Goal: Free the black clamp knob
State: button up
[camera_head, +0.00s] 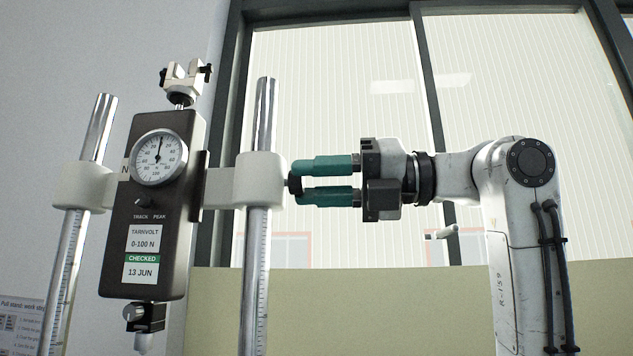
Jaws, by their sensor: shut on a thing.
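The black clamp knob (294,184) sits on the right side of the white clamp block (258,180), which is around the right steel column (256,285). My gripper (298,181) reaches in from the right with two teal fingers, one above and one below the knob. It is shut on the knob, and the fingers hide part of it. The dark force gauge (152,215), with a round dial, hangs on the crossbar between the two columns.
The left column (72,250) has its own white clamp block (88,187). A metal grip (183,80) tops the gauge, and another fitting (145,318) hangs beneath it. A printed sheet (20,325) is at lower left. A window stands behind; the space below my gripper looks clear.

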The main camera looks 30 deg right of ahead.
jog(key=shift+n, duration=0.4)
jog(key=o, duration=1.1)
jog(key=shift+c, duration=0.2)
jog(key=b+v, duration=0.2)
jog(key=v, duration=0.8)
jog(key=shift+s+d, duration=0.25)
jog(key=shift+d, duration=0.1)
jog(key=shift+f, duration=0.1)
